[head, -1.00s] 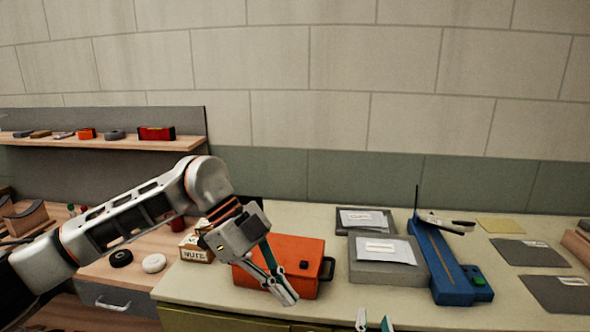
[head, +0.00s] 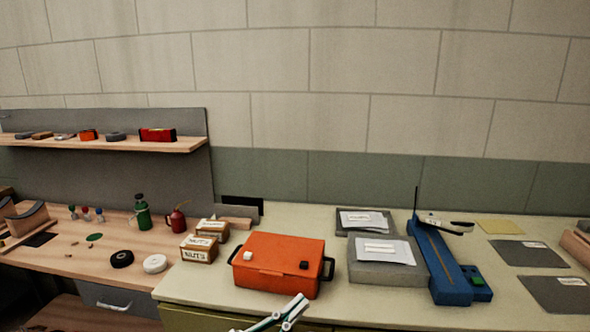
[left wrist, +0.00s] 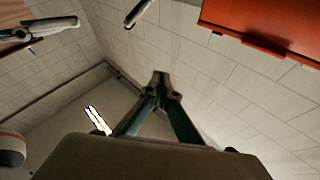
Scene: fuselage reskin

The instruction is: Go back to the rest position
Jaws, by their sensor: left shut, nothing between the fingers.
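My left gripper (head: 298,302) is at the bottom edge of the head view, in front of the orange case (head: 278,258) on the bench. Only its pale and teal fingers show there; its arm is out of the picture. In the left wrist view its teal fingers (left wrist: 160,78) meet at the tips, with nothing between them. The orange case also shows at the top right of the left wrist view (left wrist: 262,25), apart from the fingers. I cannot make out my right gripper in the head view.
Boxes labelled nuts (head: 198,248) stand left of the case. Grey boxes with papers (head: 385,272) and a blue tool (head: 445,265) stand to its right. A wooden bench (head: 80,262) holds a green bottle (head: 141,212) and a red oil can (head: 177,220). Dark sheets (head: 530,254) lie at right.

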